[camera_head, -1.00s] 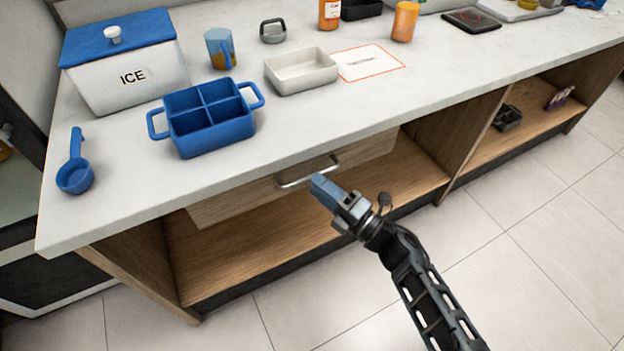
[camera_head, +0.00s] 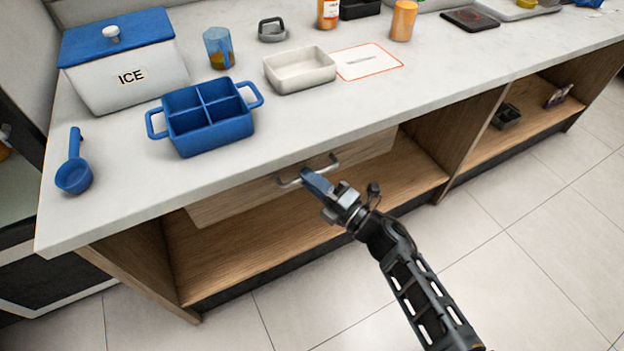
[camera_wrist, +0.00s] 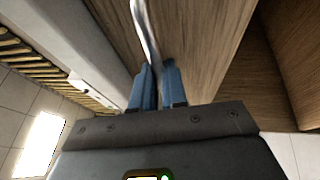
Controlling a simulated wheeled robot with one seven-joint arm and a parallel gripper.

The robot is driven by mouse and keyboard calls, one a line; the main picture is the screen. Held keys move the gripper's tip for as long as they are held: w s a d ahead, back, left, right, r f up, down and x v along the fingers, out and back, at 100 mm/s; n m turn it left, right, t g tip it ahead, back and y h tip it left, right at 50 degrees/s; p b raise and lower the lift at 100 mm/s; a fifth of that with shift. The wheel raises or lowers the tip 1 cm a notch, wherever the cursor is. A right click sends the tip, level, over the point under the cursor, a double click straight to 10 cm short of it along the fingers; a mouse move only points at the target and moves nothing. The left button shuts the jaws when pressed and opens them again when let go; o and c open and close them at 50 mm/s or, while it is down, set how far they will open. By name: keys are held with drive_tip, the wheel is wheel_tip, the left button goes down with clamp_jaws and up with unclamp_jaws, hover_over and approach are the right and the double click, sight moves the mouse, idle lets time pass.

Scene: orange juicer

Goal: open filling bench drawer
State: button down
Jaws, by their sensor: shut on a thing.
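The bench drawer (camera_head: 232,200) has a light wood front under the white countertop and looks closed. Its silver bar handle (camera_head: 330,161) runs along the front. My gripper (camera_head: 306,173) is at the handle, with its blue fingers shut on the bar. In the wrist view the handle (camera_wrist: 147,35) passes down between the two blue fingertips (camera_wrist: 158,75), and the drawer's wood front (camera_wrist: 205,35) is just beyond. The part of the bar between the fingers is hidden.
The countertop (camera_head: 110,205) overhangs the drawer. A blue divided caddy (camera_head: 210,140), a white tray (camera_head: 312,76), a blue scoop (camera_head: 74,176) and an ice box (camera_head: 125,80) stand on it. An open shelf (camera_head: 250,265) lies below. The tiled floor in front (camera_head: 510,270) is clear.

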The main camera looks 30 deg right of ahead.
idle(0.5)
drive_tip(key=s, duration=2.6)
drive_tip(key=shift+s, duration=0.2)
drive_tip(key=c, duration=1.2)
unclamp_jaws()
drive_tip(key=b+v, duration=0.1)
drive_tip(key=v, duration=0.6)
drive_tip(key=shift+s+d+f, duration=0.1)
drive_tip(key=shift+s+d, duration=0.05)
drive_tip(key=shift+s, duration=0.2)
